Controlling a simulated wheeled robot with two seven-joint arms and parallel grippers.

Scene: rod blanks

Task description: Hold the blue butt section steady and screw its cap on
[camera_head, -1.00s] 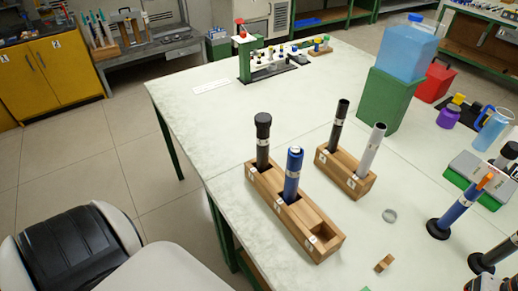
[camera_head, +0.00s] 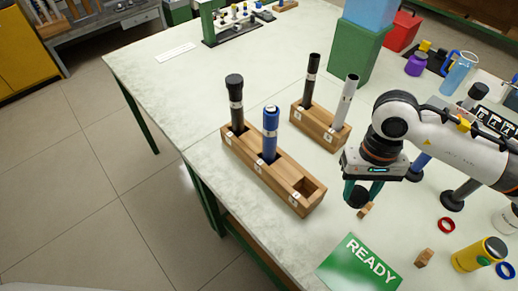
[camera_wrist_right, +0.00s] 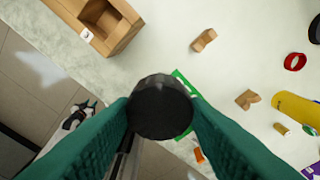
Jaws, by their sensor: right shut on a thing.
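The blue butt section (camera_head: 270,145) stands upright in the middle slot of a long wooden rack (camera_head: 258,177). No black cap sits on its top end. My right gripper (camera_head: 361,194) is shut on a round black cap (camera_head: 357,198), held above the table to the right of the rack. In the right wrist view the black cap (camera_wrist_right: 160,107) is gripped between the two green fingers, its dark face toward the camera. The rack's empty end slot (camera_wrist_right: 97,22) shows at the top left there. My left gripper is not in view.
A black capped section (camera_head: 235,105) stands in the rack's far slot. A second rack (camera_head: 318,125) behind holds a black tube and a silver tube. Wood blocks, a red ring (camera_head: 446,225), a yellow canister (camera_head: 478,254) and a green READY sign (camera_head: 360,264) lie right and front.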

